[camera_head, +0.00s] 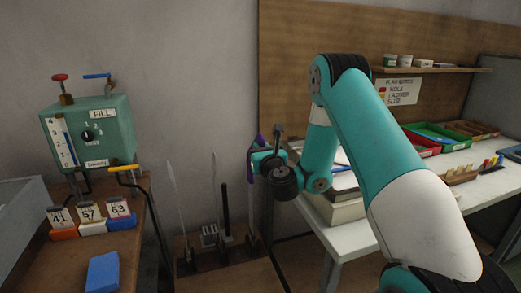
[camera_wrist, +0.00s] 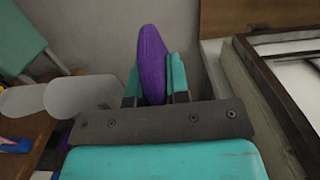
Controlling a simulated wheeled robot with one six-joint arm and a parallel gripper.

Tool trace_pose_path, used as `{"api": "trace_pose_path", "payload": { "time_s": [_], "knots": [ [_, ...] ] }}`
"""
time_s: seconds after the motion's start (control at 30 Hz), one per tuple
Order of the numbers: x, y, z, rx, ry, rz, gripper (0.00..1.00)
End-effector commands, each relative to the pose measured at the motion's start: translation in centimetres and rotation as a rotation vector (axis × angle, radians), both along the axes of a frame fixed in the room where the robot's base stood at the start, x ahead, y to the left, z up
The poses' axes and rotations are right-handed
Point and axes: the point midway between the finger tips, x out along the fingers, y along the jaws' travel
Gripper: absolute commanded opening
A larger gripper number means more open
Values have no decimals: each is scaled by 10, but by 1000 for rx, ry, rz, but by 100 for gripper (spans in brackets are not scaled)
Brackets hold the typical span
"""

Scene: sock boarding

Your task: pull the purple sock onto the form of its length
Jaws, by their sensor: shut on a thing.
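The purple sock (camera_head: 251,164) is held by my gripper (camera_head: 262,157), above the rightmost upright form (camera_head: 251,215) in the head view. In the wrist view the sock (camera_wrist: 152,62) stands up with a smooth rounded end between the two teal fingers (camera_wrist: 154,82), which are shut on it. The form's upper part is hidden, so I cannot tell how far the sock is over it. Two other pale, thin forms, a left one (camera_head: 174,190) and a middle one (camera_head: 216,190), stand bare. Their rounded tops show in the wrist view (camera_wrist: 22,101) (camera_wrist: 82,94).
A wooden bench at left carries a green fill box (camera_head: 90,135), number tags (camera_head: 88,212) and a blue block (camera_head: 103,271). A dark post (camera_head: 225,205) stands among the forms. The white table (camera_head: 345,238) at right holds books and coloured trays (camera_head: 440,137), close to my arm.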

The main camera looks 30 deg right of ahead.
Motion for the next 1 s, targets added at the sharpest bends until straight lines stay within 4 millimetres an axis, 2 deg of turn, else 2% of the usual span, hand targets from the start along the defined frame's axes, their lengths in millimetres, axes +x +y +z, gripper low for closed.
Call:
{"api": "trace_pose_path", "payload": {
  "time_s": [1.0],
  "knots": [
    [0, 0, -27, 1, 0, 0, 3]
  ]
}}
